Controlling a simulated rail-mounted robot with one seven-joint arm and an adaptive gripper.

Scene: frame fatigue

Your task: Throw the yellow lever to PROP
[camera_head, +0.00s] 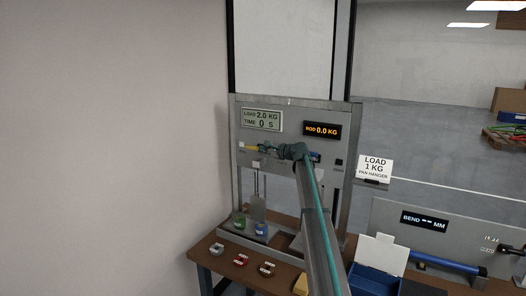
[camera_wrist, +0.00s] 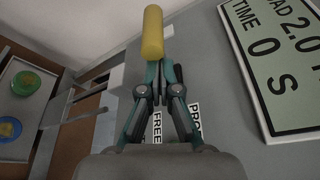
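The yellow lever (camera_head: 253,148) is on the front panel of the grey test machine and points left in the head view. In the wrist view the yellow grip of the lever (camera_wrist: 153,33) sticks out past the fingertips. My gripper (camera_wrist: 160,76) has its teal fingers drawn close together at the near end of the grip and looks shut on it; the exact contact is partly hidden. In the head view my gripper (camera_head: 272,149) is at the panel, just right of the yellow grip. A FREE label (camera_wrist: 157,126) and a partly covered PROP label (camera_wrist: 195,118) show behind the fingers.
A load and time display (camera_head: 262,120) reading 2.0 KG and 0 S is just above the lever. A ROD display (camera_head: 321,130) is to the right. Green (camera_head: 240,221) and blue (camera_head: 262,228) items stand below. Several small weights lie on the bench (camera_head: 225,262). A blue box (camera_head: 375,280) is at right.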

